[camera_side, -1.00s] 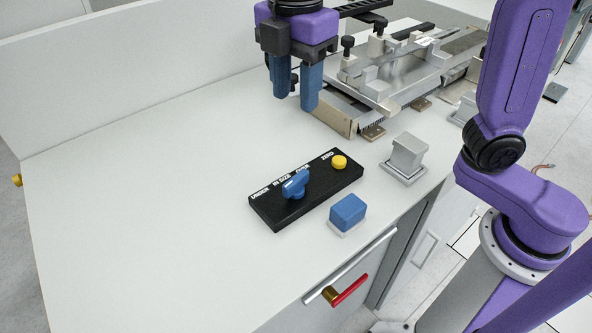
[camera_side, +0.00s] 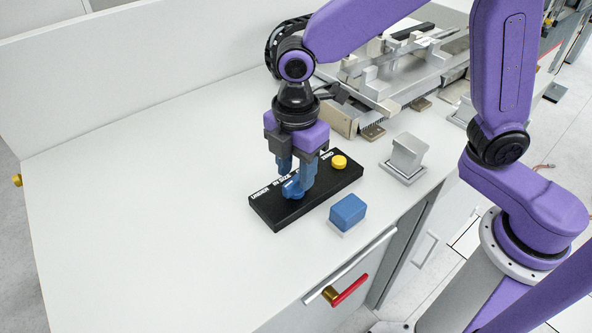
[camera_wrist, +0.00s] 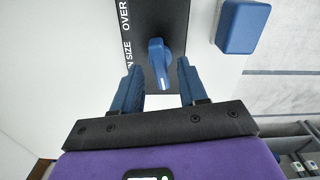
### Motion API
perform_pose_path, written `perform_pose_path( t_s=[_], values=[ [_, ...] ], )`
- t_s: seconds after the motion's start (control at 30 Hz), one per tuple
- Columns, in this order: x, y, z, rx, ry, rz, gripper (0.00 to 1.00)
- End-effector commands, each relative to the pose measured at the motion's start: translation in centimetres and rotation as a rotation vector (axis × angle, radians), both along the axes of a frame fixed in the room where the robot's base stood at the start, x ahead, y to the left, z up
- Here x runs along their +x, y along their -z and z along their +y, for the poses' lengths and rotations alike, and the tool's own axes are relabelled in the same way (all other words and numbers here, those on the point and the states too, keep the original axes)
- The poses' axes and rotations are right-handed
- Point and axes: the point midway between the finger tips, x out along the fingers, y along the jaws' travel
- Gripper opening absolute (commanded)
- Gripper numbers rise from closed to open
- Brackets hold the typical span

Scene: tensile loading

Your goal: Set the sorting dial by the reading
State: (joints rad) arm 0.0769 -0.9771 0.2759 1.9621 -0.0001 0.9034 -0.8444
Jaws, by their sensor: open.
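The sorting dial is a blue knob (camera_side: 291,190) on a black panel (camera_side: 268,212) with white words, among them UNDER, IN SIZE and ZERO; OVER shows in the wrist view. A white line marks one end of the knob (camera_wrist: 160,58); I cannot tell which word it points at. A yellow button (camera_side: 339,162) sits at the panel's ZERO end. My gripper (camera_side: 296,180) points down at the knob, its blue fingers open. In the wrist view, the fingertips (camera_wrist: 157,70) are spread on either side of the knob, apparently with gaps. No size reading is legible.
A blue block (camera_side: 348,210) on a pale plate lies near the front edge. A grey block (camera_side: 407,152) on a plate stands farther right. A metal fixture (camera_side: 385,80) fills the back right. A red handle (camera_side: 350,290) is on the cabinet front. The left table is clear.

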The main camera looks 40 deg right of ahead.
Motion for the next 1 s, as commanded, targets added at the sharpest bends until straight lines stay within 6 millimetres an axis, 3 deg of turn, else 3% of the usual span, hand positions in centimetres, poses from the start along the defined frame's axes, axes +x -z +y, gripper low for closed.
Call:
perform_pose_path(
  t_s=[0.43, 0.47, 0.57, 0.6, 1.0],
  values=[
    [-0.04, 1.11, -0.02, 0.000, -0.001, 0.000, 0.43],
    [-0.04, 1.11, -0.02, 0.000, -0.001, 0.000, 0.36],
    [-0.03, 1.10, -0.01, 0.000, 0.000, 0.000, 0.04],
    [-0.03, 1.09, -0.01, 0.000, 0.000, 0.000, 0.00],
    [-0.01, 1.05, -0.02, 0.000, 0.050, 0.000, 0.00]
  ],
)
